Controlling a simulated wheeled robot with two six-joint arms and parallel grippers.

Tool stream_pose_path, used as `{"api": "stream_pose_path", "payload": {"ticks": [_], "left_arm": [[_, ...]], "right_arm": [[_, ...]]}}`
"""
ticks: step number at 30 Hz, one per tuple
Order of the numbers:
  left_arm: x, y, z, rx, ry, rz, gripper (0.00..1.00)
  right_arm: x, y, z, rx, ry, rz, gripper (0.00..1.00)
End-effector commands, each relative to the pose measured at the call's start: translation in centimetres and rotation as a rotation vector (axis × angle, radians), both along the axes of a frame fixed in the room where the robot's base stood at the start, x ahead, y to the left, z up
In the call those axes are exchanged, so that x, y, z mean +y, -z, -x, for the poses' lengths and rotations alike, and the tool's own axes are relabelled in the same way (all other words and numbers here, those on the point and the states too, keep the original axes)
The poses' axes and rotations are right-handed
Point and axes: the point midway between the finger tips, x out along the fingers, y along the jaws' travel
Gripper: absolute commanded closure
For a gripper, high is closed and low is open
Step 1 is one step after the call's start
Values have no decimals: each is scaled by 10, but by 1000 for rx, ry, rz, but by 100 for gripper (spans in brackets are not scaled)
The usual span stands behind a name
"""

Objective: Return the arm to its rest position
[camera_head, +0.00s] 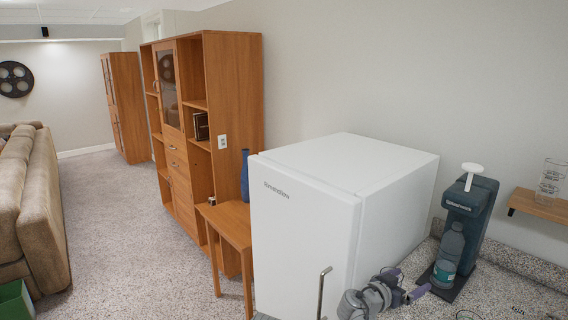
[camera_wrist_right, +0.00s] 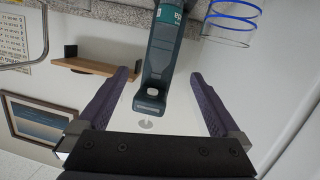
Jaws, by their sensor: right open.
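My right gripper (camera_head: 408,284) is at the lower right of the head view, in front of the white fridge (camera_head: 335,190) and left of the dark soda machine (camera_head: 467,220). Its purple fingers are apart with nothing between them. In the wrist view, which is upside down, the right gripper (camera_wrist_right: 158,78) has its fingers spread, and the soda machine (camera_wrist_right: 152,100) shows beyond the gap. My left gripper is in neither view.
A clear bottle (camera_head: 449,248) stands in the soda machine on the speckled counter. A wooden shelf (camera_head: 540,205) holds glassware at right.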

Motion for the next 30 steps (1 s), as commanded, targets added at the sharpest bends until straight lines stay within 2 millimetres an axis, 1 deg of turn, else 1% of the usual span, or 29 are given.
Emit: {"api": "stream_pose_path", "payload": {"ticks": [1, 5, 8, 11, 12, 14, 15, 17, 18, 21, 24, 27, 30], "left_arm": [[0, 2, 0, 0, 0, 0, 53], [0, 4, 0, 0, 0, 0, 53], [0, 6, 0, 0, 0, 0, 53], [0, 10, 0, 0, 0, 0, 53], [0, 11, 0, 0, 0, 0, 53], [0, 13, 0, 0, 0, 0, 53], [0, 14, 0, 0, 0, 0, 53], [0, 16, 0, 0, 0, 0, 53], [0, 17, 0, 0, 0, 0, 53], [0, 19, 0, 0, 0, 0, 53], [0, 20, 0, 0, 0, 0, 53], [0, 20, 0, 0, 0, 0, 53], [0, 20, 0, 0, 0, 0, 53]], "right_arm": [[6, 10, 4, 42, -3, -19, 0], [26, 39, 16, 187, -17, -77, 0], [48, 67, 29, 334, -51, -135, 0], [82, 102, 49, 531, -124, -209, 0], [100, 117, 60, 630, -172, -242, 0], [130, 140, 79, 783, -263, -295, 0], [150, 153, 92, 882, -332, -328, 0], [178, 168, 111, 1014, -441, -369, 0], [195, 176, 123, 1090, -514, -394, 0], [231, 188, 150, 1242, -680, -436, 0], [255, 193, 169, 1337, -808, -464, 0], [267, 195, 180, 1386, -882, -477, 0], [271, 195, 183, 1402, -907, -481, 0]]}}
